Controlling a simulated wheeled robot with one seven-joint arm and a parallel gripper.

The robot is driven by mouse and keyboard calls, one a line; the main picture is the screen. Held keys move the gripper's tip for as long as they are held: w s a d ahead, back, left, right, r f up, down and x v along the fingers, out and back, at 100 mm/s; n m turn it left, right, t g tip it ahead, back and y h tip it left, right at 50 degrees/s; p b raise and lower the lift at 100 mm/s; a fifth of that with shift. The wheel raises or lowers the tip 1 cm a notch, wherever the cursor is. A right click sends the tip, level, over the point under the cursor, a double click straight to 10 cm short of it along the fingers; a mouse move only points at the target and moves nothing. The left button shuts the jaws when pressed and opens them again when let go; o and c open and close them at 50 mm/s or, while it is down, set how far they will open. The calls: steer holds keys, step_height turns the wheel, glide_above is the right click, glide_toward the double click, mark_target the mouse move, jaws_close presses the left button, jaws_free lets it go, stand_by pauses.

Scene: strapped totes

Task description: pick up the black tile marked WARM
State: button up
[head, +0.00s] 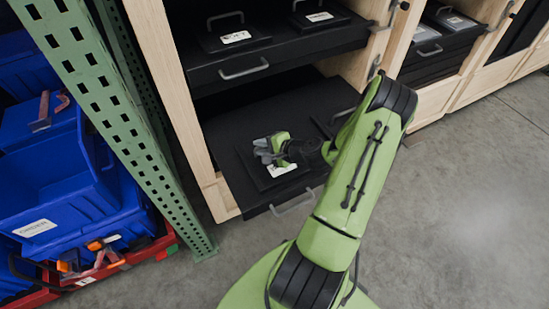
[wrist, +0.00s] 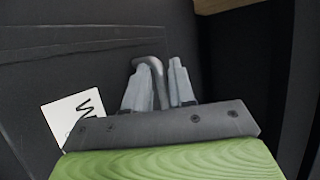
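A black tile (head: 253,163) with a white label lies in the open lower drawer, under my gripper in the head view. A grey curved handle (wrist: 148,62) rises from the tile. My gripper (wrist: 160,68) has its two fingers apart, one on each side of the handle, with a small gap visible by the right finger. In the head view my gripper (head: 268,148) partly covers the handle.
Another black tile (head: 340,116) lies to the right in the lower drawer (head: 220,135), partly behind my arm. An upper drawer (head: 290,48) with labelled tiles overhangs the back. A green perforated post (head: 110,105) and blue totes (head: 60,180) stand left. The floor at right is clear.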

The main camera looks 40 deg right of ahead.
steer(key=shift+c, duration=0.4)
jaws_close()
stand_by(0.9)
